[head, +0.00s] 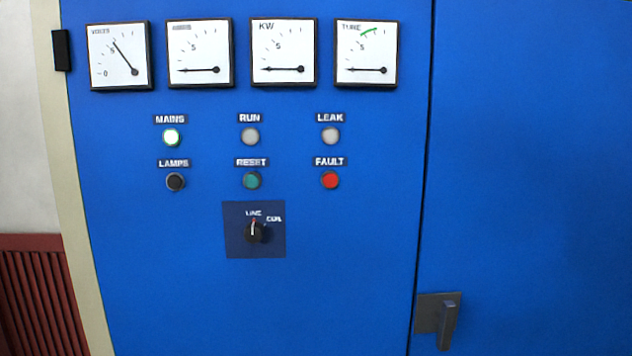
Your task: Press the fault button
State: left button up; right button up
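The fault button (330,181) is a small round red button on the blue cabinet panel (340,270). It sits right under the FAULT label (329,162), at the right end of the lower row. To its left are the teal RESET button (252,181) and the black LAMPS button (175,182). Neither of my grippers shows in the head view.
Above are the lit MAINS lamp (171,137) and the unlit RUN (250,136) and LEAK (331,136) lamps. Several gauges (284,52) line the top. A LINE/COIL knob (255,232) sits below, pointing near LINE. A door handle (446,322) sticks out at lower right.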

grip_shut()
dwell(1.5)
